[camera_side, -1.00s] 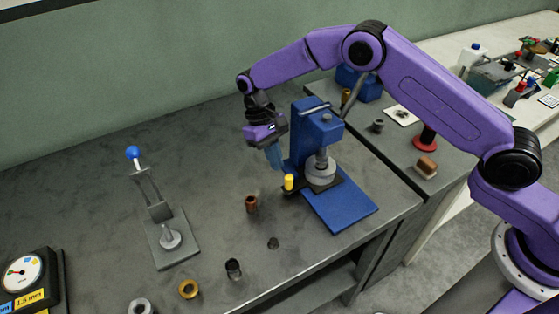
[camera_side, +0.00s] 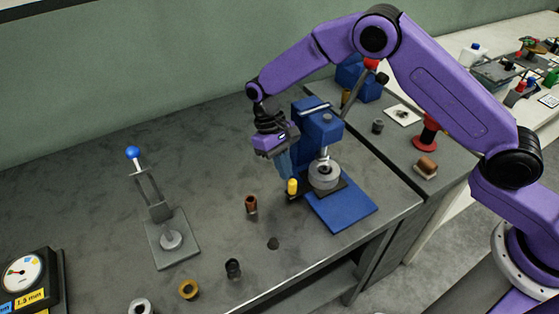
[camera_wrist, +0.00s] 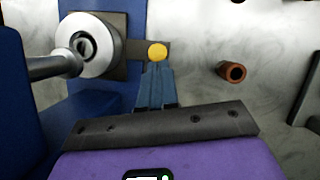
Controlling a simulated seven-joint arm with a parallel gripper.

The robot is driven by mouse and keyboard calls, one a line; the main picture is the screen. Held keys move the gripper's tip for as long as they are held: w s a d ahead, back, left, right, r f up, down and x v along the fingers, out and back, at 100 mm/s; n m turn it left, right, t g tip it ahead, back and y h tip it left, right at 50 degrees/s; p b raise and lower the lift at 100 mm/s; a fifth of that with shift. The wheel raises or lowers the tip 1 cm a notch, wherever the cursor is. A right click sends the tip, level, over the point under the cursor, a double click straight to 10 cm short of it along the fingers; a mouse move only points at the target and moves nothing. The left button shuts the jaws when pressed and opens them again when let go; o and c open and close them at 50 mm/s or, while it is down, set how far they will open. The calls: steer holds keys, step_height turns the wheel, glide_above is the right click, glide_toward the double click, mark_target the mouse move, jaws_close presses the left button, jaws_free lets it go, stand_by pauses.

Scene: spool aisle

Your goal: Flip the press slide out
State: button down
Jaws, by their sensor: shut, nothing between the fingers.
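The blue press (camera_side: 318,130) stands on its blue base plate (camera_side: 342,205) at the right of the bench. Its dark slide (camera_side: 333,187) carries a grey round die (camera_side: 324,176) and a yellow knob (camera_side: 292,187) at its left end. In the wrist view the die (camera_wrist: 88,45) is left of the yellow knob (camera_wrist: 157,52). My gripper (camera_side: 285,173) is shut and empty, pointing down close behind the knob. In the wrist view its fingertips (camera_wrist: 157,68) end at the knob's near edge; I cannot tell whether they touch.
A copper-brown bushing (camera_side: 251,204) stands left of the slide, with several small parts along the bench front. A blue-knobbed lever fixture (camera_side: 172,238) stands further left. The press lever with a red knob (camera_side: 371,65) rises behind the press. Bench between fixture and bushing is clear.

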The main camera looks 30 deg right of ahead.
steer(key=s, duration=0.9)
steer(key=shift+s+f, duration=0.1)
steer(key=shift+s, duration=0.15)
steer(key=shift+w, duration=0.1)
steer(key=shift+w+a, duration=0.15)
steer(key=shift+w, duration=0.45)
steer(key=w, duration=0.2)
steer(key=w+a+r, duration=0.1)
steer(key=shift+w, duration=0.1)
steer(key=d+v, duration=0.1)
steer(key=v, duration=0.8)
steer(key=shift+a, duration=0.4)
